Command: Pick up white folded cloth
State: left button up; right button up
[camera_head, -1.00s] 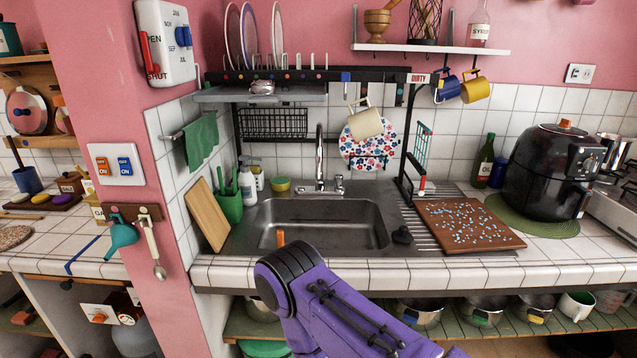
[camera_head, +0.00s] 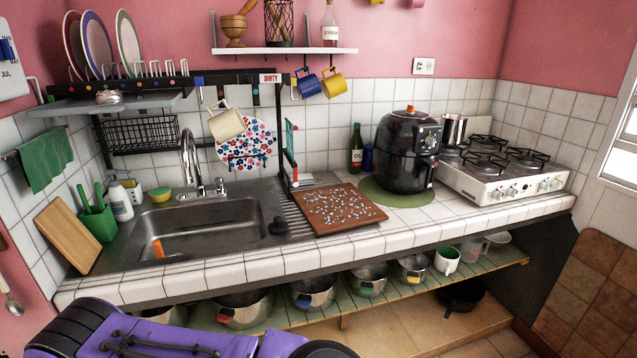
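I see no white folded cloth in this view. The only cloth I can make out is a green one (camera_head: 42,160) hanging from a rail on the left wall. A purple arm link of mine (camera_head: 165,335) crosses the bottom left, in front of the counter. Neither of my grippers shows, so I cannot see whether they are open or shut.
A tiled counter (camera_head: 400,241) holds a sink (camera_head: 205,228), a brown board with scattered blue bits (camera_head: 338,208), a black air fryer (camera_head: 407,150) and a white stove (camera_head: 503,181). Below, an open shelf (camera_head: 508,254) bears several pots, with a black pan (camera_head: 462,298) lower down.

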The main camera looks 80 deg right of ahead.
aim_at(304, 179)
jog(key=k, duration=0.9)
jog(key=z, duration=1.8)
